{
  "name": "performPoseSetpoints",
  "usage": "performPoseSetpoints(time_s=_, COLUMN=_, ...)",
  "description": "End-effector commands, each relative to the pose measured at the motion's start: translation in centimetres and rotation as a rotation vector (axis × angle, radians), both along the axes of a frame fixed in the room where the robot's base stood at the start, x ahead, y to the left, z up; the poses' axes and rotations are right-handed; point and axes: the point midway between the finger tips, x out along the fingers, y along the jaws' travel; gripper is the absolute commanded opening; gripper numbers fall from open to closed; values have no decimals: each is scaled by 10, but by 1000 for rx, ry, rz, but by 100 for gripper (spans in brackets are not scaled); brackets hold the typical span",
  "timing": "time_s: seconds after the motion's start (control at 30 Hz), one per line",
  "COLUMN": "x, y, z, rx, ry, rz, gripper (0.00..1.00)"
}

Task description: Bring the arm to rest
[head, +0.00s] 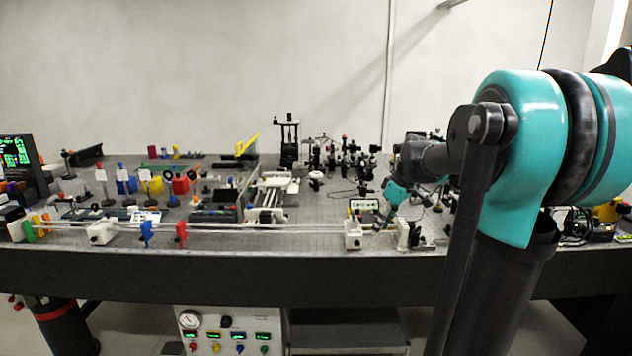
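In the head view my arm reaches from the right side out over the optical bench (330,252). The teal and black shoulder and a dark link fill the right of the picture. My gripper (384,220) is small and far off, pointing down and left at the bench's near side, close to white mounts on the rail. It is too small and dark to tell whether its fingers are open or shut, or whether they touch or hold anything.
A white rail with blue (146,234) and red (181,234) clips runs along the bench's near edge. Dense optical mounts (345,160) stand behind my gripper. A monitor (18,155) stands at far left. A panel with gauges (228,332) sits below the bench.

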Motion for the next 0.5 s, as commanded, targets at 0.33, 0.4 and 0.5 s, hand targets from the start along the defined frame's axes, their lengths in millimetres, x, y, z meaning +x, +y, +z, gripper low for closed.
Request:
performPoseSetpoints(time_s=0.33, x=-117, y=9, z=-106, rx=-33, ry=8, rz=-447, gripper=37)
performPoseSetpoints(time_s=0.4, x=-149, y=9, z=-132, rx=-31, ry=-4, rz=-566, gripper=37)
performPoseSetpoints(time_s=0.5, x=-187, y=6, z=-161, rx=-21, ry=-22, rz=-703, gripper=37)
